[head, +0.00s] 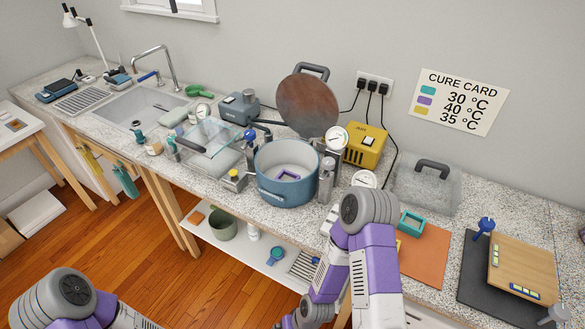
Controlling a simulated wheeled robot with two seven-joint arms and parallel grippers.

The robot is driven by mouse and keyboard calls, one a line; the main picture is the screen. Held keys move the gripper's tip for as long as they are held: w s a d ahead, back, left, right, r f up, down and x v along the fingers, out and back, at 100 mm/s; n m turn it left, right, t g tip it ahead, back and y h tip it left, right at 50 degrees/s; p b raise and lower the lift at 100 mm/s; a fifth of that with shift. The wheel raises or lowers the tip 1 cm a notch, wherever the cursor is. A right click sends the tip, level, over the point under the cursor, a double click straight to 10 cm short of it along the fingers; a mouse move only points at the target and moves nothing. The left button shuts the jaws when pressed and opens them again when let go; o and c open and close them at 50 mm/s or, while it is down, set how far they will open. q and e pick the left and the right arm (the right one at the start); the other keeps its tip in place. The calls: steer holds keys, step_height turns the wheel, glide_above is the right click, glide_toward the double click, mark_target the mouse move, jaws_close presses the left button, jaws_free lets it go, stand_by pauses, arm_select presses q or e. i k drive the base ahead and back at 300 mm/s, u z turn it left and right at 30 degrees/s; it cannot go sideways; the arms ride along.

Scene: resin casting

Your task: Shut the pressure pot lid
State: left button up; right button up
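The pressure pot (287,192) is a blue round pot on the speckled counter, with its mouth open. A small purple frame-shaped piece (289,177) lies inside on its floor. The lid (307,106) is a brownish disc standing up behind the pot, tilted back, with a dark handle (312,70) at its top. Parts of my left arm show at the lower left and of my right arm at the lower middle, in front of the counter. Neither gripper can be made out, and neither arm touches the pot or lid.
A yellow box (365,146) and a pressure gauge (336,138) stand right of the lid. A clear box (209,145) with a dark handle is left of the pot. A clear cover (427,187), an orange mat (424,257) and a wooden board (524,268) lie to the right.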

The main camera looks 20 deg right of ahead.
mark_target(305, 102)
steer(key=z, duration=0.95)
steer(key=k, duration=0.3)
steer(key=u, duration=0.05)
